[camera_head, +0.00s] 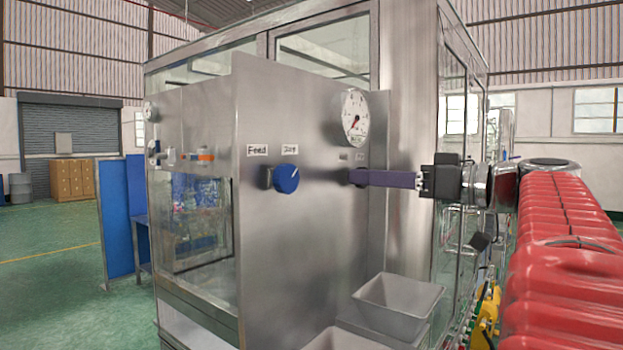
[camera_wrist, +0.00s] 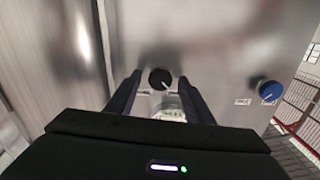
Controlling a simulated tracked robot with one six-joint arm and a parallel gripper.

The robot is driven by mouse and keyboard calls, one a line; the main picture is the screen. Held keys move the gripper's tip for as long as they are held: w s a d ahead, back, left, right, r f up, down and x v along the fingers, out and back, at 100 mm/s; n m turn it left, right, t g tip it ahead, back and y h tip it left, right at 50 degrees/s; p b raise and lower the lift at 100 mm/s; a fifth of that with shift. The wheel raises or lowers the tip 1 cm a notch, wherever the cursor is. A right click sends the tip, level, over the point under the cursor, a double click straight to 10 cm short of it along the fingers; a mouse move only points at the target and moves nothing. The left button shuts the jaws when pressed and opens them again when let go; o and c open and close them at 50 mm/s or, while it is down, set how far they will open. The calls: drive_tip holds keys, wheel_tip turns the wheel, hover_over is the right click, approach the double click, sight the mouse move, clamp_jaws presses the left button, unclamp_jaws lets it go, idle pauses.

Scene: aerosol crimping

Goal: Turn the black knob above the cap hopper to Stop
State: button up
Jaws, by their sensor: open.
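The black knob (camera_wrist: 160,78) sits on the steel panel between my two open fingers in the wrist view. Its white mark points down and slightly right there, toward the labels (camera_wrist: 168,103) under it, which I cannot read. In the head view the black knob (camera_head: 356,177) is mostly hidden behind my gripper (camera_head: 369,178), whose fingers reach left to the panel. My gripper (camera_wrist: 160,82) is open around the knob; contact cannot be told. The grey cap hopper (camera_head: 398,296) stands below the knob.
A blue knob (camera_head: 286,178) with labels, one reading Feed, is left of the black knob; it also shows in the wrist view (camera_wrist: 270,91). A round gauge (camera_head: 355,117) is above. Panel between the knobs is bare.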

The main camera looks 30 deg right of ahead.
drive_tip(key=shift+w, duration=0.1)
drive_tip(key=shift+c, duration=0.2)
drive_tip(key=c, duration=1)
drive_tip(key=shift+m, duration=0.4)
drive_tip(key=shift+d+f+m, duration=0.1)
drive_tip(key=shift+f+m, duration=0.05)
drive_tip(key=shift+m, duration=4.15)
drive_tip(key=shift+d+f+m, duration=0.1)
drive_tip(key=shift+m, duration=4.2)
